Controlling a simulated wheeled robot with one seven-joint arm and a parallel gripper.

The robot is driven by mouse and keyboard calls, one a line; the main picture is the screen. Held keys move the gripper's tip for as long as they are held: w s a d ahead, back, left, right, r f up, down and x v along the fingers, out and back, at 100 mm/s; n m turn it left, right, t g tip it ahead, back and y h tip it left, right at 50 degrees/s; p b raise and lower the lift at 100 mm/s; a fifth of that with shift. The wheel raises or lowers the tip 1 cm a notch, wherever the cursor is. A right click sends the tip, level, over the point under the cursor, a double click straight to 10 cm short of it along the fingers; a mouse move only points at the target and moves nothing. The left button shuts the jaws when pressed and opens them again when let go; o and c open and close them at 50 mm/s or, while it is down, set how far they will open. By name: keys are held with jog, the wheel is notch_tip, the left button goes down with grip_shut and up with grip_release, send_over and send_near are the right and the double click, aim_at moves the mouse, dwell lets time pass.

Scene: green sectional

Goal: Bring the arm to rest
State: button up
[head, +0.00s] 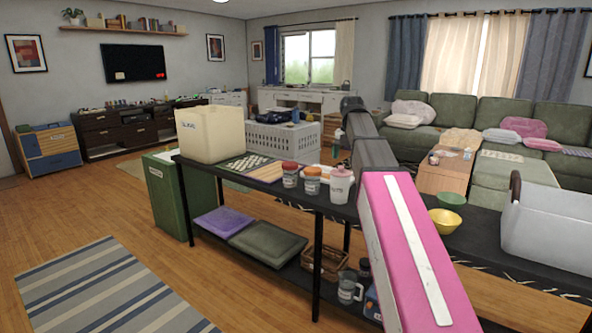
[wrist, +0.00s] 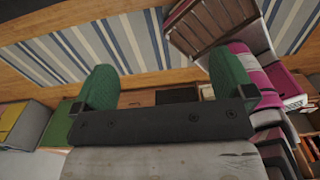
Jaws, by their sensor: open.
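My gripper (wrist: 165,84) shows in the wrist view with its two green fingers wide apart and nothing between them. In the head view my pink and grey arm reaches forward and up across the black table (head: 480,238). A small green part of my gripper (head: 338,134) shows at the arm's far end, above the table's back edge; the rest is hidden behind the dark wrist. I see no contact between the gripper and anything on the table.
Floor around the striped rug (head: 110,292) is clear.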

jog(key=s+f+m, duration=0.7)
jog(key=f+m, duration=0.2)
jog(key=f, duration=0.5)
jog(key=s+f+m, duration=0.7)
jog(key=f+m, duration=0.3)
jog(key=f, duration=0.4)
jog(key=s+f+m, duration=0.7)
jog(key=f+m, duration=0.2)
jog(key=f, duration=0.5)
jog(key=shift+s+f+m, duration=0.2)
jog(key=shift+s+m, duration=0.2)
